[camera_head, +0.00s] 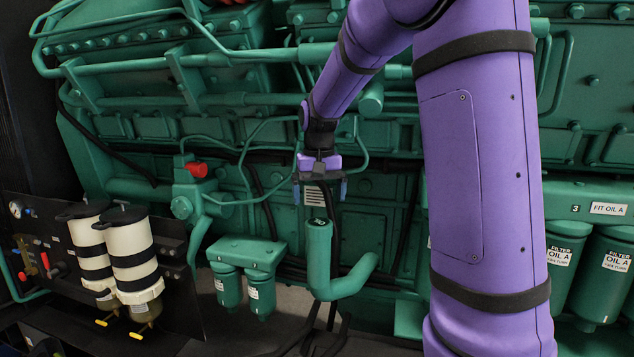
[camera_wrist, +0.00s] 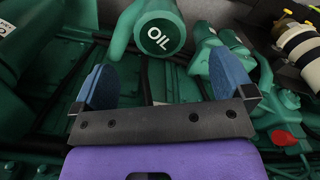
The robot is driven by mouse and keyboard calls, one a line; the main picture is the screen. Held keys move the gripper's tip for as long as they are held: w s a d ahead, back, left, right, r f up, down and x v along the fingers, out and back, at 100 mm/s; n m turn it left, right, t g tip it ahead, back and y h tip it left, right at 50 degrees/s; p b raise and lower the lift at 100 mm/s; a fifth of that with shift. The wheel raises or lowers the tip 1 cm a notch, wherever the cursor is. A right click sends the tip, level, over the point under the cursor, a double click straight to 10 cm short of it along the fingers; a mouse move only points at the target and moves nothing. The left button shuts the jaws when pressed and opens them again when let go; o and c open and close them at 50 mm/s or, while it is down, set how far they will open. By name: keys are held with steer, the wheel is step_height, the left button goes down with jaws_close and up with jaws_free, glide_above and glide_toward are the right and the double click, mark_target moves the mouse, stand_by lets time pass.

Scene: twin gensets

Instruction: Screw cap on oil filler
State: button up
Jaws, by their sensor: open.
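The oil filler is a bent green pipe (camera_head: 320,262) rising in front of the engine block. I cannot tell whether the cap is screwed tight. My gripper (camera_head: 320,191) hangs just above the cap, its blue fingers spread apart and empty. In the wrist view my gripper (camera_wrist: 163,72) has one finger at each side, with the cap apart from both.
Two green filters (camera_head: 244,287) stand left of the filler. A red knob (camera_head: 197,169) is at upper left. White-and-black canisters (camera_head: 132,255) stand on a dark panel at far left. Oil filters (camera_head: 604,272) are at right. Pipes and black hoses run behind my gripper.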

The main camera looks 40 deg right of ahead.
mark_target(317, 222)
steer(key=shift+f, duration=3.6)
steer(key=c, duration=1)
steer(key=m, duration=0.4)
steer(key=shift+m, duration=0.4)
steer(key=shift+m, duration=1.1)
steer(key=shift+w+a+m, duration=0.1)
steer(key=shift+m, duration=1.1)
steer(key=m, duration=0.4)
steer(key=shift+w+m, duration=0.1)
steer(key=shift+m, duration=0.2)
